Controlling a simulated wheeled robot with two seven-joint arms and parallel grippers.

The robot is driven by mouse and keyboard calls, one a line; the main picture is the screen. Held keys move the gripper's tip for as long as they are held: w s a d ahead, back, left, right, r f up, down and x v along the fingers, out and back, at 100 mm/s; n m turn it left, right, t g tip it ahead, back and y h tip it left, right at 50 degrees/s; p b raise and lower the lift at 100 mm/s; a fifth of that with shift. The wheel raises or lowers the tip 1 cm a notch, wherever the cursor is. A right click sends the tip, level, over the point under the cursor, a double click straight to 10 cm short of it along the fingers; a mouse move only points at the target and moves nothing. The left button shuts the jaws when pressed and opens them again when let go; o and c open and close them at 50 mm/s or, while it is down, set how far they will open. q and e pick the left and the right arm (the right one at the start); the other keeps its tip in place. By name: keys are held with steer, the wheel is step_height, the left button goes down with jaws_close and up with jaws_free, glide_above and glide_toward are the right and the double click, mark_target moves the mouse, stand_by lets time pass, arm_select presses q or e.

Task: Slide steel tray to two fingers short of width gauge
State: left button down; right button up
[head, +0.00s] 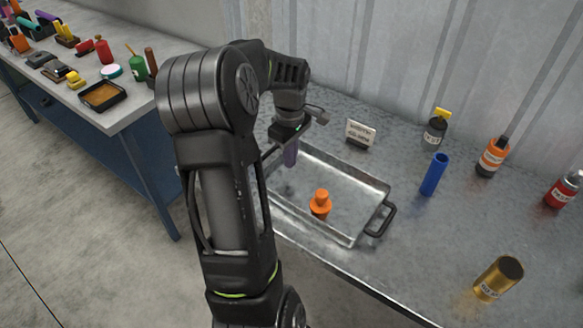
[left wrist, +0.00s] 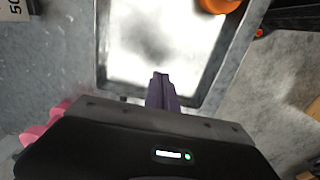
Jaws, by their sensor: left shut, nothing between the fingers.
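The steel tray (head: 345,226) is a shallow rectangular pan with a dark handle at its right end, lying on the metal bench near the front edge. A small pale block with dark lettering (head: 360,133) stands behind the tray; it appears to be the width gauge, but its text is hard to read. My left gripper (head: 291,153) points down at the tray's left part, its purple fingers shut and empty. In the left wrist view the fingers (left wrist: 161,88) show against the tray (left wrist: 101,40), near one rim; contact cannot be told. My right gripper is out of view.
An orange stepped piece (head: 320,204) stands in the tray. A blue cylinder (head: 434,174), several bottles and a gold can (head: 498,278) stand to the right. The corrugated wall is behind. A second bench (head: 128,113) with many items is at left.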

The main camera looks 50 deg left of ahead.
arm_select(q)
step_height(320, 180, up, 6)
steer(key=shift+d+r+b, duration=0.15)
steer(key=shift+b, duration=0.15)
stand_by(0.6)
